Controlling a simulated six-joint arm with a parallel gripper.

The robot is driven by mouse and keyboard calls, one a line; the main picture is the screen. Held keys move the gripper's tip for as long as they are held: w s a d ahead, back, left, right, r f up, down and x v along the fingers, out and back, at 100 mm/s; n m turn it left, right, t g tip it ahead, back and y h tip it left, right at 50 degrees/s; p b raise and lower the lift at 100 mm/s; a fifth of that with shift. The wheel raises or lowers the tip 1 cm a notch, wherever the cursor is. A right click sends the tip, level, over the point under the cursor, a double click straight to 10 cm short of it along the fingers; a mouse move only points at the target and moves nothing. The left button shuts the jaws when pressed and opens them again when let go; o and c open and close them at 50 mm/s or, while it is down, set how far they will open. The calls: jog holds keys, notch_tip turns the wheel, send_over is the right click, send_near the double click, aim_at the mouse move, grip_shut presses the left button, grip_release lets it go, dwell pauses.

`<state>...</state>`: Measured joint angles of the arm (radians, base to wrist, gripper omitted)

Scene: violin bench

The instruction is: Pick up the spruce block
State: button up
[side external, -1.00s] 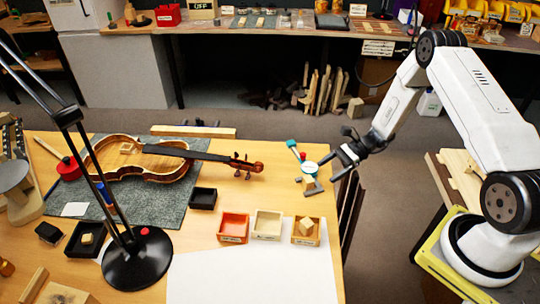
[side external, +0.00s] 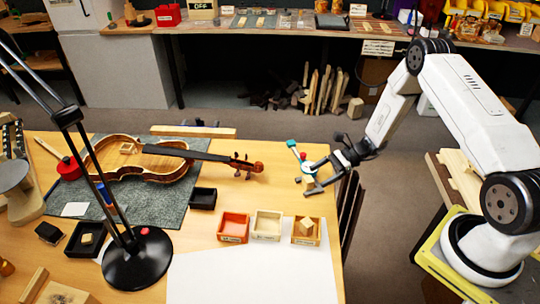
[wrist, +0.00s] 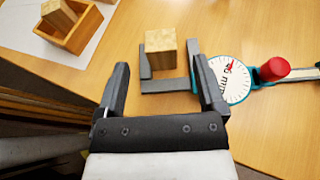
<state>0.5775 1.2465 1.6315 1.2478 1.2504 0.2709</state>
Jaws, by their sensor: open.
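A pale wooden block (wrist: 160,54), likely the spruce block, sits by the grey jaws (wrist: 166,86) of a dial caliper (wrist: 238,80) on the bench. The block also shows in the side view (side external: 308,180), near the bench's right edge. My gripper (wrist: 159,78) is open and empty. In the wrist view its two fingers point at the block from either side, with the block just beyond the tips. I cannot tell the exact height. In the side view my gripper (side external: 322,178) is just right of the block and hides part of the caliper.
A wooden box (side external: 306,239) holds another pale block (side external: 306,226). A cream box (side external: 267,234) and an orange box (side external: 233,238) stand left of it. A violin (side external: 140,160) lies on a grey mat. A black lamp (side external: 137,258) stands front left.

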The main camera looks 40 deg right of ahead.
aim_at(307, 179)
jog(key=shift+x, duration=2.4)
jog(key=shift+w, duration=0.1)
jog(key=shift+r, duration=0.1)
grip_shut()
jog(key=shift+r, duration=0.65)
jog(key=s+r, duration=1.1)
jog(key=s, duration=0.3)
jog(key=shift+a+r, duration=0.35)
jog(key=shift+a, duration=0.1)
jog(key=shift+w, duration=0.15)
